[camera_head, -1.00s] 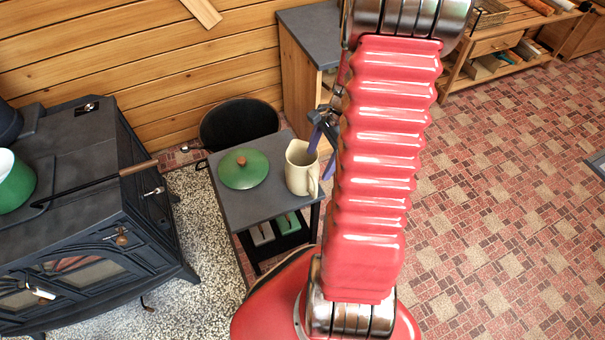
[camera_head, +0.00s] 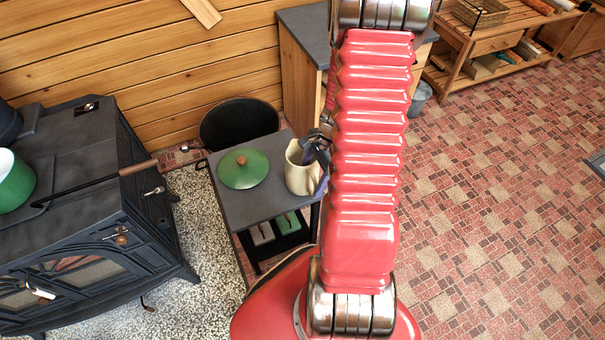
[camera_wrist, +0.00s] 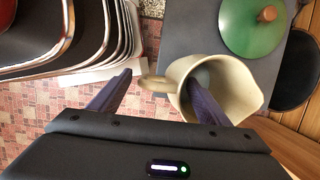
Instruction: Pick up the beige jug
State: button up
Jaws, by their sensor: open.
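The beige jug (camera_head: 297,178) stands upright on the small dark side table (camera_head: 248,207), near its right edge. My gripper (camera_head: 318,158) is at the jug's right side, partly hidden by my arm. In the wrist view the jug (camera_wrist: 240,84) shows its open mouth, with its handle towards the left. My gripper (camera_wrist: 164,80) is open there, with purple fingers. The handle lies between the fingers in the picture. The left finger is beyond the handle; the right finger overlaps the jug's mouth. I cannot tell if it is inside or touching.
A green lid (camera_head: 243,169) with a wooden knob lies on the table left of the jug. A black stove (camera_head: 85,200) stands at the left. The tiled floor (camera_head: 490,210) at right is clear.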

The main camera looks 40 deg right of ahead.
dwell(0.3)
jog(key=shift+x, duration=2.65)
jog(key=shift+s, duration=0.15)
jog(key=shift+c, duration=0.2)
jog(key=c, duration=1.7)
jog(key=shift+c, duration=0.2)
jog(key=shift+r, duration=0.2)
notch_tip(320, 180, up, 10)
jog(key=shift+f, duration=0.2)
jog(key=shift+d, duration=0.1)
